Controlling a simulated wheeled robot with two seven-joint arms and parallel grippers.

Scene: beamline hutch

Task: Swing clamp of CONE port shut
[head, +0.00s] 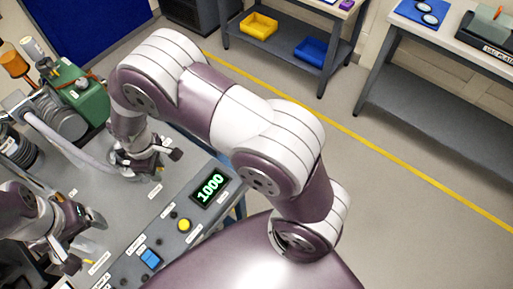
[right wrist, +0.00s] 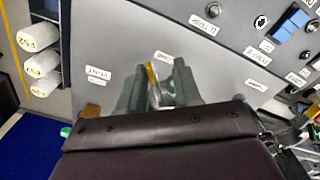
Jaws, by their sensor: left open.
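I cannot pick out the CONE port's clamp for certain. The panel labels in the head view are too small to read, and the right wrist view shows them tilted and blurred. My right gripper (head: 150,165) hangs over the grey bench panel (head: 112,210), its fingers apart. The right wrist view shows its fingers (right wrist: 155,90) on either side of a narrow yellow piece (right wrist: 152,80), close to a white label (right wrist: 163,57). I cannot tell whether they touch the yellow piece. My left gripper (head: 80,240) is open over the panel at lower left.
A green pump-like unit (head: 80,95) and a pale hose (head: 62,145) stand at the bench's left. A 1000 display (head: 209,188), yellow button (head: 184,225) and blue switch (head: 150,258) line the front. White cylinders (right wrist: 40,37) show beside the panel. Open floor lies to the right.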

